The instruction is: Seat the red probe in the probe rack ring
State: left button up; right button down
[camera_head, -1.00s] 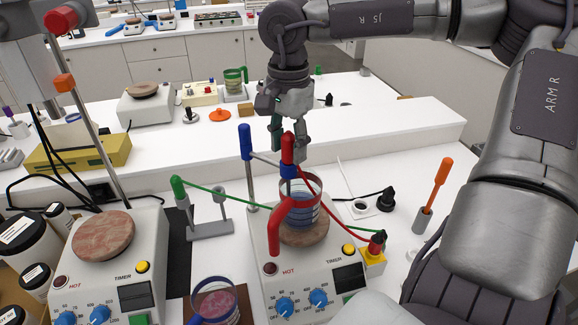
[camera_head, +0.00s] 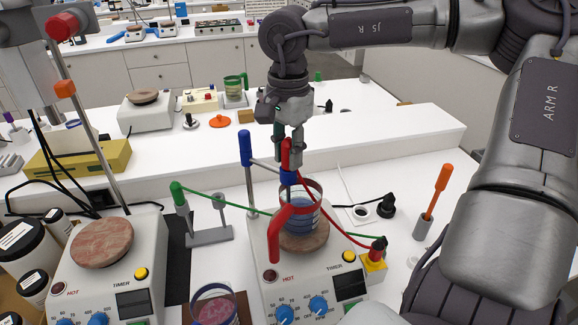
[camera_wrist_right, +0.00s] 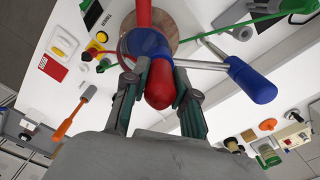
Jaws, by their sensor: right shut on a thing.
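The red probe (camera_head: 286,152) stands upright with its lower handle in the blue ring (camera_head: 288,178) of a stand clamp, above a beaker (camera_head: 300,212) of blue liquid. My right gripper (camera_head: 289,158) is shut on its red handle from above. In the right wrist view, the fingers lie on both sides of the red handle (camera_wrist_right: 159,85), close to the blue ring (camera_wrist_right: 149,43). The probe rack (camera_head: 209,236) stands left of this on the bench, with an empty grey ring (camera_head: 218,197) and a green probe (camera_head: 179,194) beside it.
The beaker stands on a hot plate (camera_head: 303,275); its red handle (camera_head: 281,232) points forward. A blue-topped stand post (camera_head: 246,160) rises between rack and probe. Red and green cables run to a yellow socket box (camera_head: 374,262). An orange-handled tool (camera_head: 436,191) stands at right.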

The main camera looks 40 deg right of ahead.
jog(key=shift+r+p, duration=0.55)
jog(key=shift+r, duration=0.3)
dwell(0.6)
notch_tip(320, 180, up, 16)
jog(key=p, duration=1.2)
jog(key=shift+r, duration=0.25)
dwell(0.8)
